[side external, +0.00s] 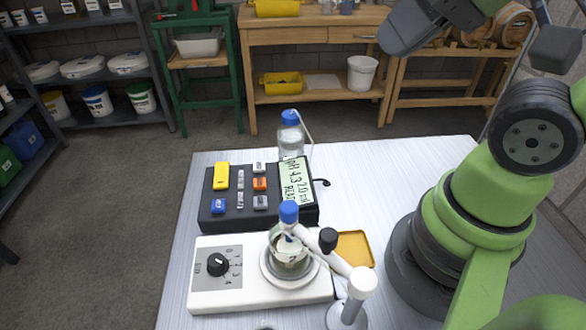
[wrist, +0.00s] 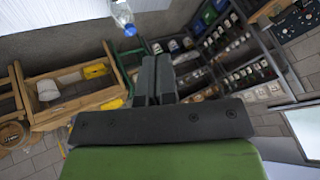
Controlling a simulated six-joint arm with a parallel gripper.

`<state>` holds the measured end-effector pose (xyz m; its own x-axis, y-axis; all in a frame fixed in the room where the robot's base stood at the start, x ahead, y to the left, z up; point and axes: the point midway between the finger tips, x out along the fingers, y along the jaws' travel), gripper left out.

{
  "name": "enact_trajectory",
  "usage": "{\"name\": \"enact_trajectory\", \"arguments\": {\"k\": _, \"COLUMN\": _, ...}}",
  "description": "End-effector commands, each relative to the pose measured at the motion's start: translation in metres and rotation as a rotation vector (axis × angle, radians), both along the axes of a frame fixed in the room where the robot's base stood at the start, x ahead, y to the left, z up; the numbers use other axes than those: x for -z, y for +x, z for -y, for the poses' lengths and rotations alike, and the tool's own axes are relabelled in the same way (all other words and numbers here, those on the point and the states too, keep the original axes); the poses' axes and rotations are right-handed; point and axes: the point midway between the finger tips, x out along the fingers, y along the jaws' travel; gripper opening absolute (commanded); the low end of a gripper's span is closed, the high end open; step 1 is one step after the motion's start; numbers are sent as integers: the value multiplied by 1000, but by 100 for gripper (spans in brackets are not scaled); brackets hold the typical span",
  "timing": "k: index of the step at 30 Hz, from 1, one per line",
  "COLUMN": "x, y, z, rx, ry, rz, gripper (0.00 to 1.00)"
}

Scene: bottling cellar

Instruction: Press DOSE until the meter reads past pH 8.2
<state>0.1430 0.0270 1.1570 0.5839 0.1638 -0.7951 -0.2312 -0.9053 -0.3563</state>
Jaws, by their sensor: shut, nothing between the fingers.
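The meter (side external: 258,218) is a dark box on the table with a tilted display (side external: 296,181) that seems to read pH 4.3. Its top carries a tall yellow key (side external: 221,176), a blue key (side external: 218,206), an orange key (side external: 260,184) and several grey or white ones. The key labels are too small to read, so I cannot tell which is DOSE. A flask (side external: 290,258) of clear liquid stands on the white stirrer (side external: 215,292), with a blue-topped probe (side external: 289,212) in it. My gripper (wrist: 156,60) is shut and empty in the wrist view, raised away from the keys.
A blue-capped bottle (side external: 291,139) with a tube stands behind the meter; a bottle shows in the wrist view (wrist: 122,14). A probe stand (side external: 350,302) and yellow tray (side external: 354,248) are right of the stirrer. The table's back right (side external: 400,165) is clear.

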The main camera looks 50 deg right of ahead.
Motion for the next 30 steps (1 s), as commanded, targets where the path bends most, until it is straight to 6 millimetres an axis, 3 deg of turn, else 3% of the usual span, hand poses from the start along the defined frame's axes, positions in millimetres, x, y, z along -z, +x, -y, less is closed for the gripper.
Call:
{"name": "enact_trajectory", "arguments": {"k": 20, "x": 0, "y": 1, "z": -1, "rx": 5, "ry": 10, "rz": -5, "gripper": 0}}
{"name": "enact_trajectory", "arguments": {"k": 25, "x": 4, "y": 12, "z": -10, "rx": 94, "ry": 146, "rz": -87, "gripper": 0}}
{"name": "enact_trajectory", "arguments": {"k": 30, "x": 15, "y": 39, "z": -30, "rx": 329, "ry": 447, "rz": -276, "gripper": 0}}
